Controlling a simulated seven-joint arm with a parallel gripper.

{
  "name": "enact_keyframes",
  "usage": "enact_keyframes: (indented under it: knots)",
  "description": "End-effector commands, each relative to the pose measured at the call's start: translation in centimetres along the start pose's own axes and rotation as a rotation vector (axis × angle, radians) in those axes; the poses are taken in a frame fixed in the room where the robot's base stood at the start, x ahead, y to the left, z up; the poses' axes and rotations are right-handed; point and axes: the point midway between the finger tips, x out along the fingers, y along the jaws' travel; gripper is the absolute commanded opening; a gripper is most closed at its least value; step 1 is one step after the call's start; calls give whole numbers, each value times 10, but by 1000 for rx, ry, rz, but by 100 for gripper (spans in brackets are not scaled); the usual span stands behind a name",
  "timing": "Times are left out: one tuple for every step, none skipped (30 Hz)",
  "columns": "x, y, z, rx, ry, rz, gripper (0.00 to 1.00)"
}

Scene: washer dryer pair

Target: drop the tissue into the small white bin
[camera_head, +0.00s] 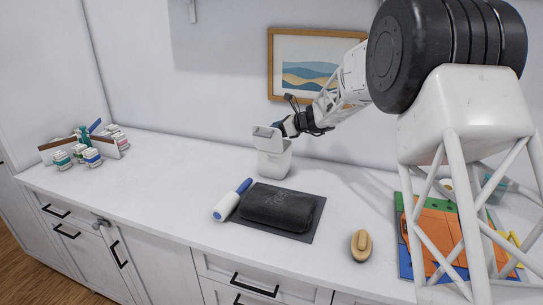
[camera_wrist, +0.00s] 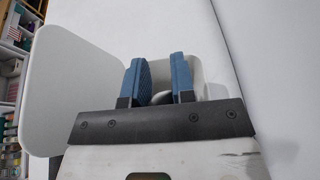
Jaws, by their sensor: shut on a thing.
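The small white bin (camera_head: 273,164) stands on the counter near the back wall, and its pale lid (camera_head: 266,133) stands raised. My gripper (camera_head: 281,127) is at the top of the bin, beside the lid. In the wrist view the lid is the broad white panel (camera_wrist: 75,80) at left, and part of the bin (camera_wrist: 212,75) shows behind the blue fingertips (camera_wrist: 161,78). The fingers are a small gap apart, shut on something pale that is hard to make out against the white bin. No tissue shows elsewhere.
A lint roller (camera_head: 232,200) and a dark folded cloth (camera_head: 277,205) on a dark mat lie in front of the bin. A wooden brush (camera_head: 361,245) is to the right. Several small bottles (camera_head: 88,150) stand far left. A framed picture (camera_head: 305,62) hangs behind.

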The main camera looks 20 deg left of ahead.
Motion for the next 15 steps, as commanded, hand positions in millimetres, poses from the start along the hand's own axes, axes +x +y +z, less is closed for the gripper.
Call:
enact_keyframes:
  knots:
    - [0,0,0,0,0,0,2]
    - [0,0,0,0,0,0,2]
    - [0,0,0,0,0,0,2]
    - [0,0,0,0,0,0,28]
    - [0,0,0,0,0,0,33]
    - [0,0,0,0,0,0,39]
    - [0,0,0,0,0,0,44]
    - [0,0,0,0,0,0,48]
    - [0,0,0,0,0,0,53]
    - [0,0,0,0,0,0,53]
    - [0,0,0,0,0,0,53]
    - [0,0,0,0,0,0,53]
    - [0,0,0,0,0,0,53]
    - [0,0,0,0,0,0,53]
    - [0,0,0,0,0,0,53]
